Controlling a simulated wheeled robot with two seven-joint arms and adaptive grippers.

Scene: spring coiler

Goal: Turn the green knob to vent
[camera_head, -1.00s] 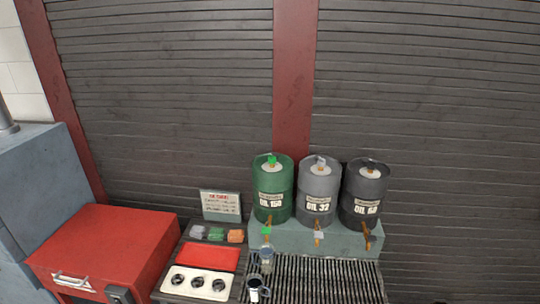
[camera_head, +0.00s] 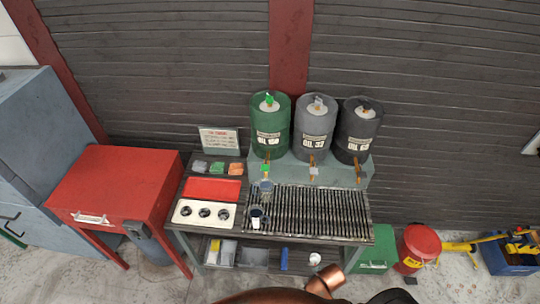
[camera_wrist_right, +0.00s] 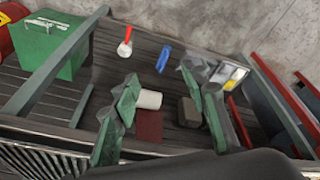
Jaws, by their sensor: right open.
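A small green knob (camera_head: 269,100) sits on the white cap on top of the green OIL 150 drum (camera_head: 269,130), in the head view. A second small green piece (camera_head: 265,168) is at that drum's brass tap, above a clear container (camera_head: 266,187). Its setting is too small to read. My right gripper (camera_wrist_right: 160,80) is open and empty in the right wrist view, with its fingers spread above the lower shelf. The drums are not in that view. My left gripper is not in view.
Grey (camera_head: 316,130) and black (camera_head: 357,130) drums stand right of the green one on a raised stand. A red cabinet (camera_head: 115,185) stands left. The lower shelf holds a white cylinder (camera_wrist_right: 149,100) and a blue item (camera_wrist_right: 163,60).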

